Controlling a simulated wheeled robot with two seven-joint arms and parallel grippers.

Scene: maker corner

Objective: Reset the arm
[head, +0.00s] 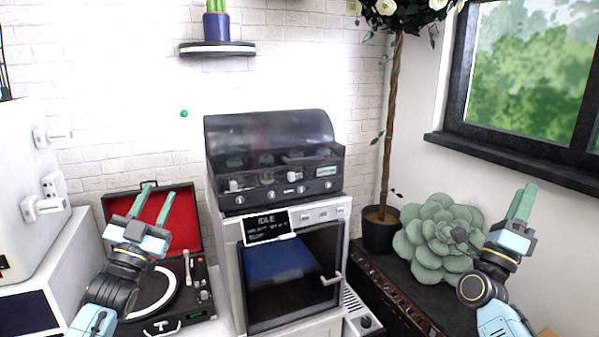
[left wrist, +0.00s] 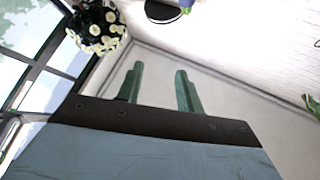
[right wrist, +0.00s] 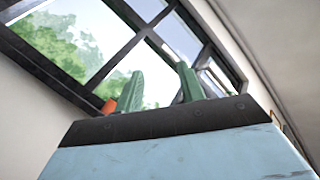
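My left gripper (head: 154,204) is raised at the left of the head view, in front of the open red-lined record player case. Its two green fingers stand apart with nothing between them, as the left wrist view (left wrist: 160,90) also shows. My right gripper (head: 523,202) is raised at the right, in front of the pale wall beside the succulent. In the right wrist view (right wrist: 160,88) its two green fingers are apart and empty. Neither gripper touches anything that I can see.
A machine (head: 290,270) with a dark clear hood and a screen reading IDLE stands in the middle. A record player (head: 165,300) is at the left. A large green succulent (head: 437,237) and a potted tree (head: 380,232) are at the right, below a window (head: 530,75).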

